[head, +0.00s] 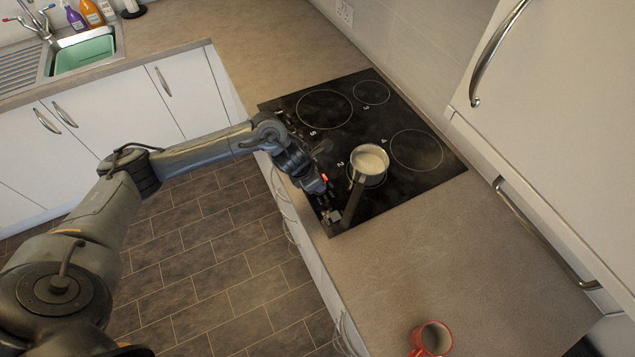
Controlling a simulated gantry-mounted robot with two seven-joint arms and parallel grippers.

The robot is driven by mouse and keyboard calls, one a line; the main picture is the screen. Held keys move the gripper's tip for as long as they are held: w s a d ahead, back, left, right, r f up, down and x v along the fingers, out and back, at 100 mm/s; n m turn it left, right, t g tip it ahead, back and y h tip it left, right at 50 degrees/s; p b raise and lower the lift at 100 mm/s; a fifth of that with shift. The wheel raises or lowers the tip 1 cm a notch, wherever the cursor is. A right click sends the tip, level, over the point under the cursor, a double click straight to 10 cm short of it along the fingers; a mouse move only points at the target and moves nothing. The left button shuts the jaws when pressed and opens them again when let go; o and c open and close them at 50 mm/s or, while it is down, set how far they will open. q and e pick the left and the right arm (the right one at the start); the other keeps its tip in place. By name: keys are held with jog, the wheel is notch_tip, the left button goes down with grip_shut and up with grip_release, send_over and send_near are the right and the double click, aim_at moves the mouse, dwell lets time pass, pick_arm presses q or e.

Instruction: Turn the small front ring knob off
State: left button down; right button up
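The black hob (400,185) is set in the worktop, with numbered rings. A small pot (369,160) with pale contents stands on the ring marked 2, its dark handle (352,204) pointing toward the front edge. My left gripper (330,213) is low over the hob's front edge, just left of the pot handle. Its fingers are small and dark against the hob, so I cannot tell whether they are open or touch a knob. Dark knobs seem to line the front edge, but my arm hides part of that strip. I cannot pick out the small front ring knob. My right gripper is out of view.
A red mug (431,338) stands on the worktop at the bottom. A wall cabinet (560,110) with metal handles overhangs the right. A sink with a green basin (84,54) and bottles is at the top left. The worktop between hob and mug is clear.

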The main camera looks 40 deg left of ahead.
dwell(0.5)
pick_arm(q)
jog(key=c, duration=1.2)
grip_release()
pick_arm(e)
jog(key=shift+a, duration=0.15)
pick_arm(q)
jog(key=shift+o, duration=0.2)
jog(key=shift+r, duration=0.1)
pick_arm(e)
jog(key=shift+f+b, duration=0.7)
pick_arm(q)
jog(key=v, duration=1)
jog(key=shift+s+r, duration=0.15)
jog(key=shift+r, duration=0.2)
